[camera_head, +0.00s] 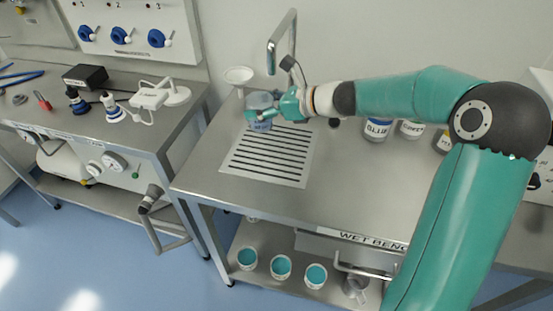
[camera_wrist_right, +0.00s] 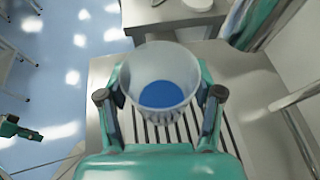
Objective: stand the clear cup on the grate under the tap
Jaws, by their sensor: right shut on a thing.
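The clear cup (camera_head: 259,101) is upright over the back part of the slotted grate (camera_head: 236,160), below and slightly left of the tap's spout (camera_head: 272,58). My right gripper (camera_head: 258,114) is shut around the cup from the right. The right wrist view looks into the cup (camera_wrist_right: 160,63), with a blue disc at its bottom and a gripper finger on each side. The grate's slots show beneath it. Whether the cup's base touches the grate is hidden. A teal and black part at the left of the right wrist view seems to be my left gripper (camera_wrist_right: 20,130); its jaws are unclear.
A white funnel-like dish (camera_head: 239,74) stands behind and left of the cup. Labelled jars (camera_head: 377,128) stand at the back right, behind my arm. Teal-filled cups (camera_head: 281,267) are on the lower shelf. The bench front, right of the grate, is clear.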

